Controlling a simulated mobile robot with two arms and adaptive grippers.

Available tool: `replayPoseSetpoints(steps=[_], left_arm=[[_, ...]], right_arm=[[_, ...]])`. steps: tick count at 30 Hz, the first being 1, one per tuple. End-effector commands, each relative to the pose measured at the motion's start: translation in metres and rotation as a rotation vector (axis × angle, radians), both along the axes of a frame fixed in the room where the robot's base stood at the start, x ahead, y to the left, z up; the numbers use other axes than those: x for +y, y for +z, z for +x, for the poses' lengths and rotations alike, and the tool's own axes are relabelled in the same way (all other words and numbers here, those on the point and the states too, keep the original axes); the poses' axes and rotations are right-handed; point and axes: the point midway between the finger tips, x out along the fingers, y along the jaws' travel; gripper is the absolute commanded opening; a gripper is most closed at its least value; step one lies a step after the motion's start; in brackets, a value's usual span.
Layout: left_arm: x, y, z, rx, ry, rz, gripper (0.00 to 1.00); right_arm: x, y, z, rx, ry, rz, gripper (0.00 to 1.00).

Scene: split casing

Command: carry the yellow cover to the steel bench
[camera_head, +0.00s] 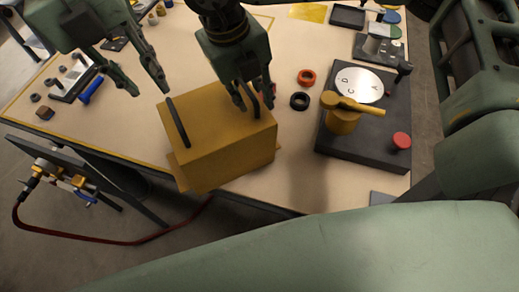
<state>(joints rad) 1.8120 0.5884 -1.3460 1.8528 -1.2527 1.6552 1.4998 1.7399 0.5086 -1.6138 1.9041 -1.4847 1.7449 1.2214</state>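The yellow cover (224,151) is a box-like shell with two black bar handles on top. It sits at the front edge of the tan-topped table (180,58). My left gripper (149,94) is open and empty, above and left of the cover's left handle (178,122), apart from it. My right gripper (254,106) is over the cover's right handle (250,98), its fingers spread with the handle between them. Whether a finger touches the handle cannot be told. I cannot make out a steel bench for certain.
Right of the cover are a red ring (306,77), a black ring (300,101) and a dark base plate (368,143) with a yellow part and red knob. A blue tool (91,89) lies left. A dark stand (75,168) with a red hose is lower left.

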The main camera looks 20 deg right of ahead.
Motion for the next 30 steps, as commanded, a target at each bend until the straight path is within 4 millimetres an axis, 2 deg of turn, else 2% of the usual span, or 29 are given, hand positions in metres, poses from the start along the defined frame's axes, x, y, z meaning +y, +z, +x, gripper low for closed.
replayPoseSetpoints(steps=[5, 12, 18, 23, 30], left_arm=[[0.0, 0.001, 0.0, 0.0, 0.0, 0.0, 0.27], [0.0, 0.001, 0.0, 0.0, 0.0, 0.0, 0.27], [0.0, 0.001, 0.0, 0.0, 0.0, 0.0, 0.27], [0.0, 0.001, 0.0, 0.0, 0.0, 0.0, 0.27], [0.0, 0.001, 0.0, 0.0, 0.0, 0.0, 0.27]], right_arm=[[0.006, 0.025, 0.0, -0.005, 0.0, 0.002, 0.28], [0.016, 0.076, -0.002, -0.004, 0.001, 0.001, 0.28], [0.021, 0.105, -0.003, -0.002, 0.0, 0.0, 0.28], [0.023, 0.115, -0.004, -0.001, 0.0, 0.001, 0.28], [0.023, 0.116, -0.004, -0.001, 0.001, 0.0, 0.28]])
